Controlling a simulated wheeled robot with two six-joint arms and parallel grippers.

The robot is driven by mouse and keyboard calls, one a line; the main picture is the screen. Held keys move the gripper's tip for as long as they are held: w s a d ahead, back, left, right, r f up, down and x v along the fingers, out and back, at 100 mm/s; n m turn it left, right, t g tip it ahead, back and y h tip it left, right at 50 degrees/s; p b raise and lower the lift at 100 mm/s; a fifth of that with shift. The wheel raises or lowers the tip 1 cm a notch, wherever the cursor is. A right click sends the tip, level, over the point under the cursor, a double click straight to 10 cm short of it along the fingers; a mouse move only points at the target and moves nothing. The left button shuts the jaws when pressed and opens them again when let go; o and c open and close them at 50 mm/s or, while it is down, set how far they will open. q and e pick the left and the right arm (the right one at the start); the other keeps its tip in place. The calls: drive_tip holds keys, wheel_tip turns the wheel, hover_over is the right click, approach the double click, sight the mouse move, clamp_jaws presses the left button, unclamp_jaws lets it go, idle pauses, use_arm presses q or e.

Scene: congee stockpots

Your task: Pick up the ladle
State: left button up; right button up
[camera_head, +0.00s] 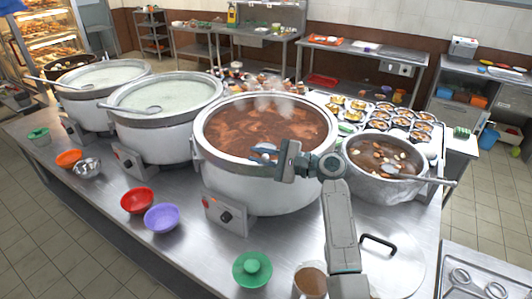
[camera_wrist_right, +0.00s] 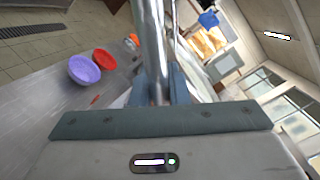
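My right gripper (camera_head: 264,153) is over the near rim of the large pot of brown congee (camera_head: 262,122). In the right wrist view its blue-grey fingers (camera_wrist_right: 158,92) are closed around the shiny metal shaft of a ladle (camera_wrist_right: 152,40), which runs up and away from the palm. In the head view the gripper hides most of this ladle. Other ladles rest in the middle white-congee pot (camera_head: 152,109), the far-left pot (camera_head: 87,86) and the smaller soup pot (camera_head: 390,169). My left gripper is not in view.
Red (camera_head: 137,201) and purple (camera_head: 161,218) bowls stand on the counter at the front left. A green lidded dish (camera_head: 252,269), a cup (camera_head: 310,281) and a flat pot lid (camera_head: 395,268) lie nearer. Trays of small filled bowls (camera_head: 380,112) stand behind the soup pot.

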drive_tip(key=shift+a, duration=0.1)
clamp_jaws()
drive_tip(key=shift+r, duration=0.1)
idle(1.1)
